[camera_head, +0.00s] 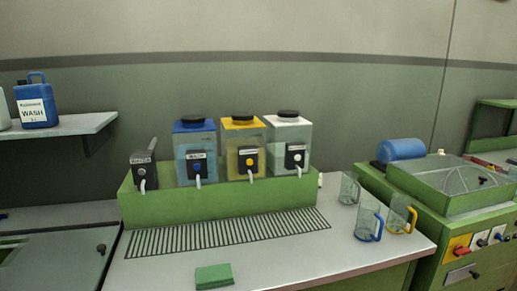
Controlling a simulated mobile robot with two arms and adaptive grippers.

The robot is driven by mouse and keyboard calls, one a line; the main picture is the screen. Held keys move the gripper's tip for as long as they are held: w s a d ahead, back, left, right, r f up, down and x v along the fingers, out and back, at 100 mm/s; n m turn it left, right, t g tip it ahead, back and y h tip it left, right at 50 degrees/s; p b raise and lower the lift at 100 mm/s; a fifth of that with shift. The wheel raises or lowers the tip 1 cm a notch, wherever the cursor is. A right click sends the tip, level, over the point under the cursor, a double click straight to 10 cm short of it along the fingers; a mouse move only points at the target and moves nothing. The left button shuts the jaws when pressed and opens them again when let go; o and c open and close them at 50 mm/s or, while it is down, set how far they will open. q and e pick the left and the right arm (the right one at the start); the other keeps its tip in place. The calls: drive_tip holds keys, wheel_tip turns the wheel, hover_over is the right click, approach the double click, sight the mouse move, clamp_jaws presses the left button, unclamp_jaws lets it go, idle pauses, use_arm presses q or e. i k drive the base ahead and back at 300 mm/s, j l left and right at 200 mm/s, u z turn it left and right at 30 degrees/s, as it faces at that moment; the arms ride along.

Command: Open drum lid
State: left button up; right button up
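On the right stands a green machine with a see-through, grey-green lid (447,180) on top. The lid has a small black knob (482,180) and looks shut. A blue cylinder (401,149) sits behind the lid. At the lower left is another flat grey-green panel (52,262) with a black knob (101,248), cut off by the frame. I cannot tell for certain which of these covers is the drum lid. Neither of my grippers is in view.
A white counter (310,258) holds a green trough (230,208) with several dispensers, a slotted drain (225,232), a green pad (214,276) and clear mugs (368,221) near the right end. A blue wash jug (36,104) stands on the left shelf (75,124).

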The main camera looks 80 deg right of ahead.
sight(483, 179)
drive_tip(key=z, duration=4.1)
drive_tip(key=i+l, duration=0.65)
drive_tip(key=l, duration=0.15)
